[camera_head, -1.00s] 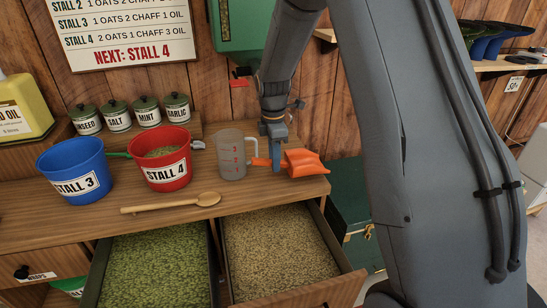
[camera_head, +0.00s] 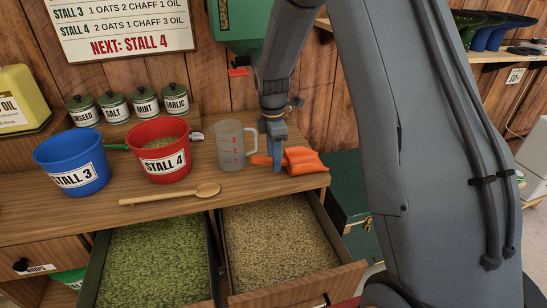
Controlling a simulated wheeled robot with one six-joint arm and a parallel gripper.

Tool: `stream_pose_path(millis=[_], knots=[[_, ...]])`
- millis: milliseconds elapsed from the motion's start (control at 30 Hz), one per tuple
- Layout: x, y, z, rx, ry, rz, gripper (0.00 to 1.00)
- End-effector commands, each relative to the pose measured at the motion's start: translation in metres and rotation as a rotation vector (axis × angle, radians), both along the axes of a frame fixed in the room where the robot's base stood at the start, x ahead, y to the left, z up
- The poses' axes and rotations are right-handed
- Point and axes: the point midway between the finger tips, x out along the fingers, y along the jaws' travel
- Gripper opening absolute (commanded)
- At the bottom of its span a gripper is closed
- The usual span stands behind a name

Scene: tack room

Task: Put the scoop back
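An orange scoop (camera_head: 304,161) lies at the right end of the wooden bench, its handle pointing left. My gripper (camera_head: 277,162) points down at the scoop's handle, with a finger in front of it. The other finger is hidden, so I cannot tell whether the grip is closed on the handle. A green handle (camera_head: 116,147) sticks out left of the red STALL 4 bucket (camera_head: 160,163), which holds feed.
A clear measuring jug (camera_head: 231,150) stands close left of my gripper. A wooden spoon (camera_head: 170,195) and a blue STALL 3 bucket (camera_head: 70,163) are further left. Two open drawers below hold green feed (camera_head: 155,262) and tan feed (camera_head: 275,240). Lidded tins (camera_head: 146,104) stand behind.

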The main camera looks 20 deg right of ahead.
Motion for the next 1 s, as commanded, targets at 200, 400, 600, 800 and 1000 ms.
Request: stream_pose_path(millis=[200,400,600,800,1000], knots=[[0.000,0.000,0.003,0.000,-0.001,0.000,0.39],[0.001,0.001,0.029,0.000,-0.005,0.000,0.39],[0.001,0.001,0.060,0.000,-0.003,0.000,0.39],[0.000,0.002,0.076,0.000,-0.001,0.000,0.39],[0.000,0.002,0.078,0.000,0.000,0.000,0.39]])
